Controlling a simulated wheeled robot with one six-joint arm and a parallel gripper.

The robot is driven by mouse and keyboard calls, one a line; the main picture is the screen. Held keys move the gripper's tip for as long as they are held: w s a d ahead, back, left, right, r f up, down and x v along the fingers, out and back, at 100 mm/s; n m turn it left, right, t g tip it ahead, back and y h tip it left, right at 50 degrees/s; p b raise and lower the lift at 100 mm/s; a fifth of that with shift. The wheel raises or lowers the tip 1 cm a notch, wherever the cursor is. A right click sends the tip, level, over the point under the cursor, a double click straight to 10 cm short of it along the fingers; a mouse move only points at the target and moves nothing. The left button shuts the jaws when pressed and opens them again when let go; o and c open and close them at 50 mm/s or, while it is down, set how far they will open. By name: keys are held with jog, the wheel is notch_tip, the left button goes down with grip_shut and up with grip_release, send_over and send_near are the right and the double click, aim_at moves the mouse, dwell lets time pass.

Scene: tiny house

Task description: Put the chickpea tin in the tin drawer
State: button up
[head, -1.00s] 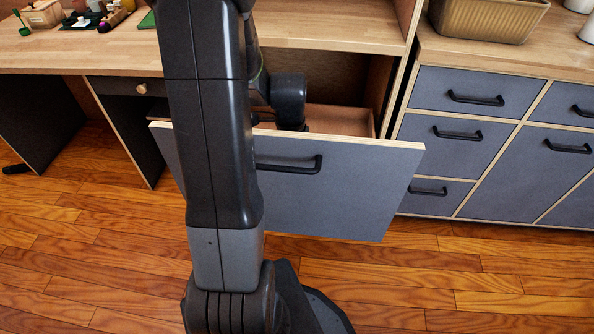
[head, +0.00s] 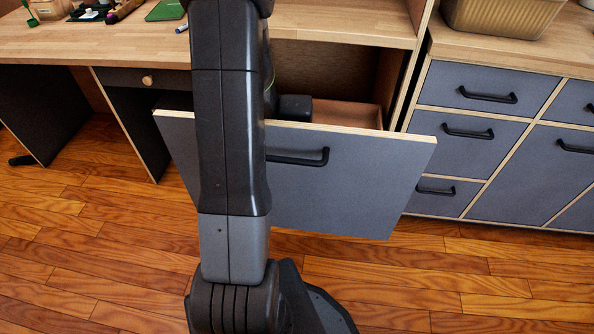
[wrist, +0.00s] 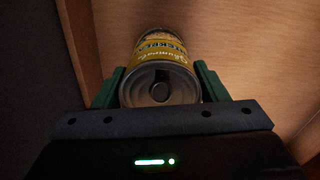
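The chickpea tin (wrist: 162,62), with a yellow label and a metal end with a pull tab, shows in the wrist view. My gripper (wrist: 159,74) has its green fingers against both sides of the tin, with the tab end facing the camera. The tin drawer (head: 350,185), with a grey front and black handle, stands pulled out under the wooden counter in the head view. My arm reaches down behind its front. The gripper and tin are hidden there by the drawer front and my arm. Light wooden boards lie beyond the tin in the wrist view; whether it touches them I cannot tell.
The counter (head: 330,25) overhangs the back of the drawer. A grey cabinet (head: 500,135) with several closed drawers stands at the right, with a beige basket (head: 500,14) on top. Small items sit at the upper left. The wooden floor (head: 400,285) in front is clear.

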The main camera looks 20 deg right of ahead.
jog(key=o, duration=0.4)
jog(key=shift+c, duration=0.2)
jog(key=shift+r, duration=0.1)
notch_tip(320, 180, up, 12)
jog(key=p, duration=0.3)
